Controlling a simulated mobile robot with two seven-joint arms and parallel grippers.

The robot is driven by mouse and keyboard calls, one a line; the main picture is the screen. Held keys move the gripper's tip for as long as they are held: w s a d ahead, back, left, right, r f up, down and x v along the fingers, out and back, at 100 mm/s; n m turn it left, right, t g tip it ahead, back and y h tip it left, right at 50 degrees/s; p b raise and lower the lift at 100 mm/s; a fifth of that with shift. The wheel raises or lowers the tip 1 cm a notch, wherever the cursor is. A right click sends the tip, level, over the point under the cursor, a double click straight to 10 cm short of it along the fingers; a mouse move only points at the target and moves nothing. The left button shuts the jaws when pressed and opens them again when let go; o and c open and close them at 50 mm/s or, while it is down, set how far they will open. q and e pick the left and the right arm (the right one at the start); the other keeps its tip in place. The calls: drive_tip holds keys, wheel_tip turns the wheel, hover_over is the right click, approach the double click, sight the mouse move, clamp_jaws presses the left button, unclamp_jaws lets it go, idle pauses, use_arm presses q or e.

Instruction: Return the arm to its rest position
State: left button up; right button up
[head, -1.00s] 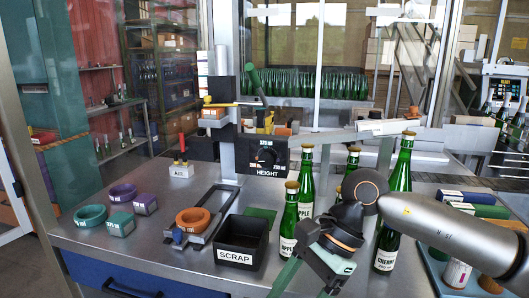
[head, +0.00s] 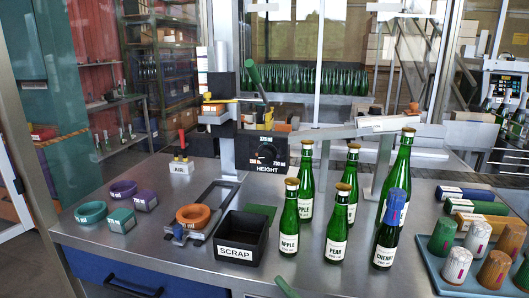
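Neither of my grippers nor my arms shows in the head view. Green bottles stand upright on the steel table. The front ones are an APPLE bottle (head: 289,226), a PEAR bottle (head: 337,232) and a CHERRY bottle (head: 385,242). The CHERRY bottle wears a blue capsule (head: 392,207) over its neck; the APPLE and PEAR bottles have gold caps and bare necks. More gold-capped bottles stand behind, including a tall one (head: 401,165) at the right.
A black SCRAP bin (head: 240,252), an orange ring (head: 192,215) and a HEIGHT dial box (head: 262,153) stand left of the bottles. A green rod (head: 283,287) shows at the bottom edge.

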drive_tip(key=s+d+f+m+g+h, duration=0.1)
drive_tip(key=s+d+f+m+h, duration=0.1)
drive_tip(key=d+f+m+h, duration=0.3)
drive_tip(key=s+d+f+m+h, duration=0.1)
drive_tip(key=f+m, duration=0.1)
drive_tip(key=f, duration=0.4)
drive_tip(key=s+d+f+m+g+h, duration=0.1)
drive_tip(key=s+d+f+m+h, duration=0.1)
drive_tip(key=d+f+m+h, duration=0.3)
drive_tip(key=s+d+f+m+g, duration=0.3)
drive_tip(key=s+f+m+g, duration=0.1)
drive_tip(key=s+f, duration=0.7)
drive_tip(key=shift+s+d+f+g, duration=0.2)
drive_tip(key=shift+s+f+g, duration=0.2)
drive_tip(key=shift+f, duration=0.35)
